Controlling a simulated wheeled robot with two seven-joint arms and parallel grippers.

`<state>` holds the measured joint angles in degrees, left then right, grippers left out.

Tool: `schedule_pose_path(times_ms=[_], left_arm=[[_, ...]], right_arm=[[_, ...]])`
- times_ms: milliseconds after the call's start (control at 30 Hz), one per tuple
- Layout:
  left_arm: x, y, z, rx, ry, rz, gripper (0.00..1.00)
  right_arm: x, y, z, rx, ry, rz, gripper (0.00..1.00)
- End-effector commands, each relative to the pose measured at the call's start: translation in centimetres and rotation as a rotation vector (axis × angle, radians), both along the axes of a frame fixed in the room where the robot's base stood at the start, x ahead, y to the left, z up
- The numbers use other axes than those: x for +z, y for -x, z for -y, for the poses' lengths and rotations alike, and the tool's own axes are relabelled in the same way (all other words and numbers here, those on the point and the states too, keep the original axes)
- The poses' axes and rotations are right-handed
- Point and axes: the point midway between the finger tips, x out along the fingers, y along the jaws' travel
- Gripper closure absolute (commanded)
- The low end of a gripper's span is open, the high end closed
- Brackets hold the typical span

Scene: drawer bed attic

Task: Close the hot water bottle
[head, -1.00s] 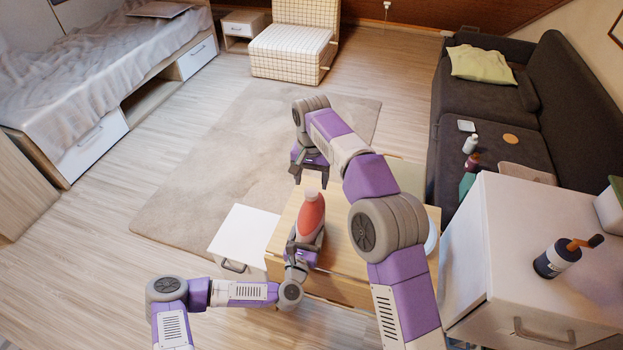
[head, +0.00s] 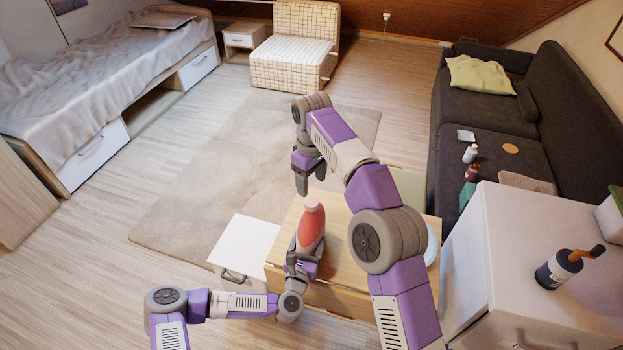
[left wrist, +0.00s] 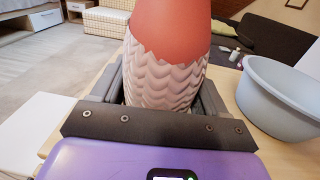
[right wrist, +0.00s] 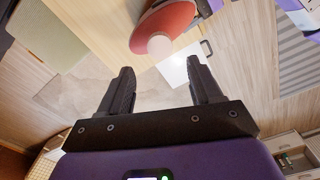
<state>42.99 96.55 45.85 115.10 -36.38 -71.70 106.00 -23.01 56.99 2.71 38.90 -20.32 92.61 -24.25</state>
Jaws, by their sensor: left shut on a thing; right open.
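The hot water bottle (head: 311,228) stands roughly upright over the wooden table, red on top with a pale wavy-patterned lower part, which shows in the left wrist view (left wrist: 165,75). My left gripper (head: 300,262) is shut around its lower part. The bottle's top end carries a pale round piece (right wrist: 160,46); I cannot tell whether it is a cap or the bare mouth. My right gripper (head: 304,186) is open and empty, pointing down just behind and above the bottle's top. In the right wrist view its fingers (right wrist: 161,88) are apart, with the bottle beyond them.
The wooden table (head: 345,240) is under the bottle, with a blue-grey bowl (left wrist: 285,95) at its right. A white cabinet (head: 500,240) with a dark pump bottle (head: 557,268) stands at the right. A dark sofa (head: 500,110) is behind. A white surface (head: 243,243) adjoins the table's left.

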Motion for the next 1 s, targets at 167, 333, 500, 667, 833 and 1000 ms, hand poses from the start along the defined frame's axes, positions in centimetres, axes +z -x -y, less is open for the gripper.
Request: schedule_pose_path(times_ms=[167,333,500,667,833,1000], left_arm=[[-0.1,0.0,0.1,-0.002,0.0,-0.002,1.0],[-0.1,0.0,0.1,-0.002,0.0,-0.002,1.0],[-0.1,0.0,0.1,-0.002,0.0,-0.002,1.0],[-0.1,0.0,0.1,-0.002,0.0,-0.002,1.0],[-0.1,0.1,0.1,-0.002,0.0,-0.002,1.0],[-0.1,0.1,0.1,-0.003,0.0,-0.002,1.0]], right_arm=[[0.0,0.0,0.0,0.003,0.0,0.0,0.36],[-0.1,0.0,0.0,0.002,0.0,0.0,0.36],[-1.4,0.0,0.0,0.002,0.002,-0.001,0.36],[-3.9,0.0,0.0,0.001,0.001,-0.003,0.36],[-6.4,0.0,0.0,0.001,0.001,-0.002,0.36],[-7.7,0.0,0.0,0.0,0.0,0.0,0.36]])
